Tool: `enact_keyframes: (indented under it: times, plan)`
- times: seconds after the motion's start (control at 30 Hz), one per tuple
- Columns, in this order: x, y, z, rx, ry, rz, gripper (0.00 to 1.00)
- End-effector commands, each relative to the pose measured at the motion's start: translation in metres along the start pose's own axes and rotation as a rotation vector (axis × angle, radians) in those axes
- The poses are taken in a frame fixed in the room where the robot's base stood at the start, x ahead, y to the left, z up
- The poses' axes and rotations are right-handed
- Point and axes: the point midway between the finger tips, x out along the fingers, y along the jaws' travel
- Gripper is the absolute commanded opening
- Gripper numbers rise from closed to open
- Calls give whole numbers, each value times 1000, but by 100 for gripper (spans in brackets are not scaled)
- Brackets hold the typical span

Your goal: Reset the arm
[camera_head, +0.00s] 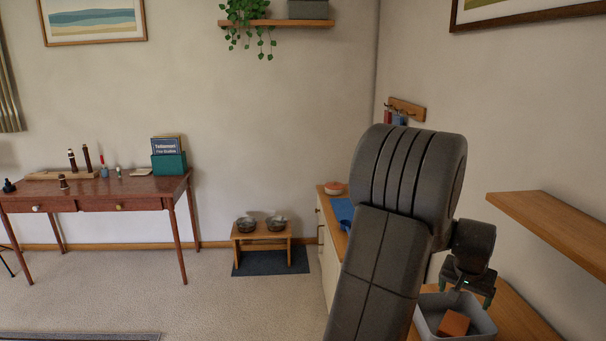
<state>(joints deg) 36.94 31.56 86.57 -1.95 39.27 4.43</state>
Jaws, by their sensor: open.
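My arm rises from the bottom of the view right of centre, with its dark grey elbow at the top. Its far end bends down on the right to my gripper (466,292), which points downward. The gripper is open, with its two fingertips apart. It hangs over or just in front of a grey bin (426,318), and I cannot tell its exact height above it. An orange-brown block (454,324) lies in the bin, apart from the fingers as far as I can see.
A wooden shelf (560,225) juts out right of my gripper. A low cabinet (328,245) stands behind my arm. A red-brown desk (120,190) with small items is at left. A small stand (262,238) with two bowls is at the back wall. The carpet between is clear.

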Motion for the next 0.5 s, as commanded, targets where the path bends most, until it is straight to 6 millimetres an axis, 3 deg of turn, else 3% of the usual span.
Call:
enact_keyframes:
  times: [0.13,0.5]
  plan:
    - [-9,0,-4,0,-1,0,85]
    - [-10,0,-4,0,-2,0,85]
